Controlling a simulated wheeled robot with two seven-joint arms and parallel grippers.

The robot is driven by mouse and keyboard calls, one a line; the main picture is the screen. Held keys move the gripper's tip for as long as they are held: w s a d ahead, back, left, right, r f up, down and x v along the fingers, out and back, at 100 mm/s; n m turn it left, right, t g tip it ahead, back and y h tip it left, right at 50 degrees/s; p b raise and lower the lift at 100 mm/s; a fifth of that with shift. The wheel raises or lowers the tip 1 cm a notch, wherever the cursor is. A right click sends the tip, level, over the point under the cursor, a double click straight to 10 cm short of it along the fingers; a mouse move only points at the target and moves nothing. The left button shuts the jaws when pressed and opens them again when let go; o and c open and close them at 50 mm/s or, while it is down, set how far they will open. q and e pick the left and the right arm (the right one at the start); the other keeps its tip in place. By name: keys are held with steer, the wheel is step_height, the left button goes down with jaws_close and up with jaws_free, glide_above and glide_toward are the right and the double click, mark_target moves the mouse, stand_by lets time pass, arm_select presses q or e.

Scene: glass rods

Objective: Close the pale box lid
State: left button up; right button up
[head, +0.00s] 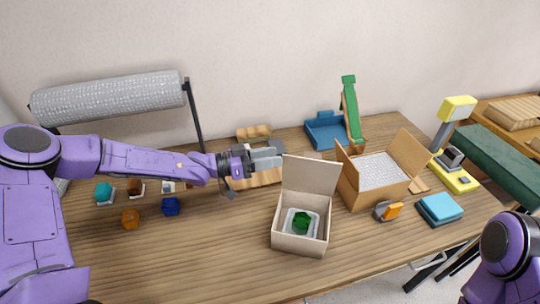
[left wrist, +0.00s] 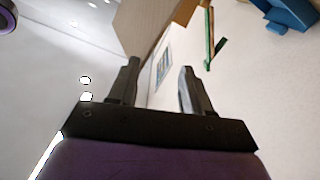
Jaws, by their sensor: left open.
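The pale box (head: 298,243) stands on the wooden table, right of the middle. Its lid (head: 311,175) is open and stands roughly upright at the back of the box. A green faceted piece (head: 302,223) sits inside on a light holder. My left gripper (head: 276,155) is open and empty, just left of the lid's upper left corner; I cannot tell whether it touches the lid. The left wrist view shows its two fingers (left wrist: 159,75) apart with nothing between them. My right arm shows at the lower right, but its gripper is out of view.
An open cardboard box (head: 362,197) with grey filling stands close to the right. An orange tape dispenser (head: 389,211) and blue cloths (head: 439,209) lie beyond it. A blue tray (head: 325,131) is behind. The front table is clear.

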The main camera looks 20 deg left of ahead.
arm_select(q)
steer(key=shift+s+d+r, duration=0.15)
steer(key=shift+s+r, duration=0.15)
steer(key=shift+s, duration=0.15)
steer(key=shift+c, duration=1.2)
steer(key=c, duration=0.5)
steer(key=shift+w+f, duration=0.15)
steer(key=shift+w, duration=0.2)
jaws_close()
steer(key=shift+s, duration=0.2)
steer(key=shift+w, duration=0.1)
steer(key=shift+c, duration=0.5)
jaws_free()
